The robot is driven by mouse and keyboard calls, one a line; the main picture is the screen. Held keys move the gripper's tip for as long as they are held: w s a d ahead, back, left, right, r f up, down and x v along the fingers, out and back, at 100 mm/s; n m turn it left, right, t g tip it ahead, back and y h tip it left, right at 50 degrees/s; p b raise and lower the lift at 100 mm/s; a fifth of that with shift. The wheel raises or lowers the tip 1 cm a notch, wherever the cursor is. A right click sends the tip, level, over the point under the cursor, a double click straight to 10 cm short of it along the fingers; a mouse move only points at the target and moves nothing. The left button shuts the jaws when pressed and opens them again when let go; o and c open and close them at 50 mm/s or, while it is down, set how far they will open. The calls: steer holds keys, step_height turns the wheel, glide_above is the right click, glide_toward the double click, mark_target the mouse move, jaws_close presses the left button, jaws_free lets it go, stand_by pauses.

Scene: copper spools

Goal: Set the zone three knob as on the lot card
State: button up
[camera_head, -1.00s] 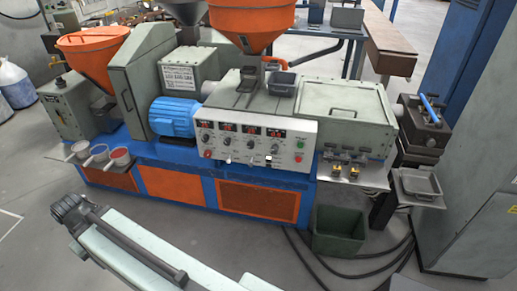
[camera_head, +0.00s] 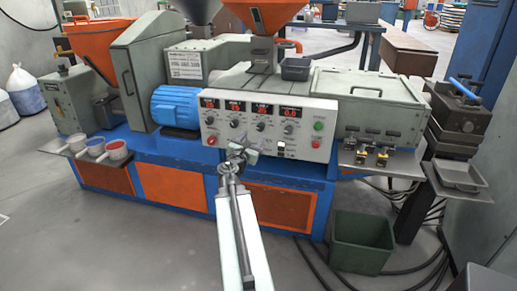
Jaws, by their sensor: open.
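The light control panel (camera_head: 268,127) on the front of the machine carries a row of red displays with dark knobs below. The third knob from the left (camera_head: 262,126) sits under the third display (camera_head: 262,108); its label and pointer are too small to read. A white placard with dark text (camera_head: 184,65) is on the grey box at upper left; I cannot tell if it is the lot card. My gripper (camera_head: 240,152) is open and empty in front of the panel's lower middle, left of and below that knob. I cannot tell whether it touches the panel.
A red knob (camera_head: 211,140) and a small switch (camera_head: 281,147) are low on the panel; green (camera_head: 319,126) and red (camera_head: 316,143) buttons are at its right. Brass pieces (camera_head: 382,155) lie on a shelf at right. A green bin (camera_head: 362,240) stands on the floor.

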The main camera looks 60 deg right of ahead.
mark_target(260, 128)
steer(key=shift+n, duration=0.3)
steer(key=x, duration=0.8)
steer(key=shift+s+d+r, duration=0.1)
steer(key=shift+s+d, duration=0.1)
jaws_close()
